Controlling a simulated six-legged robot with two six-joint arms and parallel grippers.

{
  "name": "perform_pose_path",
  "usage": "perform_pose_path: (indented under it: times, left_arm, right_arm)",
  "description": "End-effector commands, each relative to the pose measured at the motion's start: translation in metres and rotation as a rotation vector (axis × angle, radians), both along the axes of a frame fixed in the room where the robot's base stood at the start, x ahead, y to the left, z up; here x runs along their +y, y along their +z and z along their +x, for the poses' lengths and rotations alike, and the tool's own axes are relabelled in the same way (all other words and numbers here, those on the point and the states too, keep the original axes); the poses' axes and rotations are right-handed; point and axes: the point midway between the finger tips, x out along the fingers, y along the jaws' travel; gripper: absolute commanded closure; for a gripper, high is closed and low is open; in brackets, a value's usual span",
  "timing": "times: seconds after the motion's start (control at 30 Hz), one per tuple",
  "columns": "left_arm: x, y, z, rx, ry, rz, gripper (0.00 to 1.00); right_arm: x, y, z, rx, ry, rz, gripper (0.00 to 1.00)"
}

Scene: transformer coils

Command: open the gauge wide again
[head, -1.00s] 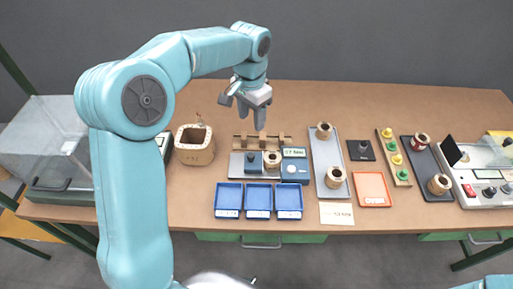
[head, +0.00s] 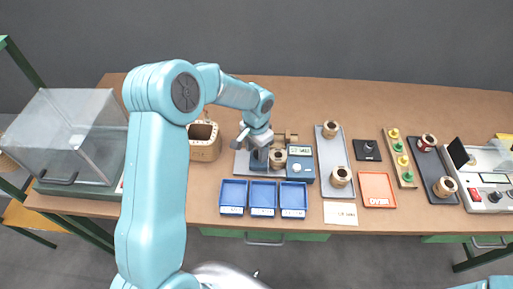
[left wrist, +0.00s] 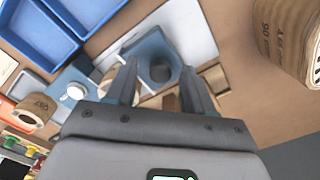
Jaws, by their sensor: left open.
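The gauge has a grey base (head: 240,164) and a blue body (head: 301,166) with a small display. Its blue sliding block with a dark knob (left wrist: 160,70) lies between my fingers in the left wrist view. A wooden coil (head: 278,158) sits between the block and the body; whether both touch it, I cannot tell. My left gripper (head: 256,149) is open and comes down over the sliding block, one finger on each side in the wrist view (left wrist: 159,88). In the head view the gripper partly hides the block. My right gripper is out of view.
Three blue trays (head: 263,212) stand in front of the gauge.

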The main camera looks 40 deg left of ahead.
Motion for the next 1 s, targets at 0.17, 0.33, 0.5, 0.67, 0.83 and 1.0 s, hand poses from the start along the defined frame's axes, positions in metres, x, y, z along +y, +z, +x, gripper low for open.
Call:
perform_pose_path:
  times: [0.17, 0.33, 0.5, 0.67, 0.83, 1.0]
  left_arm:
    - [0.0, -0.003, 0.001, -0.001, 0.0, 0.001, 0.47]
    - [0.0, -0.003, 0.001, -0.001, 0.0, 0.0, 0.64]
    - [0.0, -0.003, 0.001, -0.001, 0.0, 0.0, 1.0]
    - [0.005, -0.004, -0.001, -0.002, 0.002, 0.0, 1.0]
    - [0.025, -0.005, -0.013, -0.002, 0.004, 0.001, 1.0]
    - [0.027, -0.003, -0.015, -0.002, 0.0, 0.001, 1.0]
  right_arm:
    - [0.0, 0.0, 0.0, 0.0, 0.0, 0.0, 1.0]
    - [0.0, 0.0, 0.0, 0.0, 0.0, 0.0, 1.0]
    - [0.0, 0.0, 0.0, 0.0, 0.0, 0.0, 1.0]
    - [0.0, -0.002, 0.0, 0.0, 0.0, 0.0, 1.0]
    - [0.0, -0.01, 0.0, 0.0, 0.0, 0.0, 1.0]
    - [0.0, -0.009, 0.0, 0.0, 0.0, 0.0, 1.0]
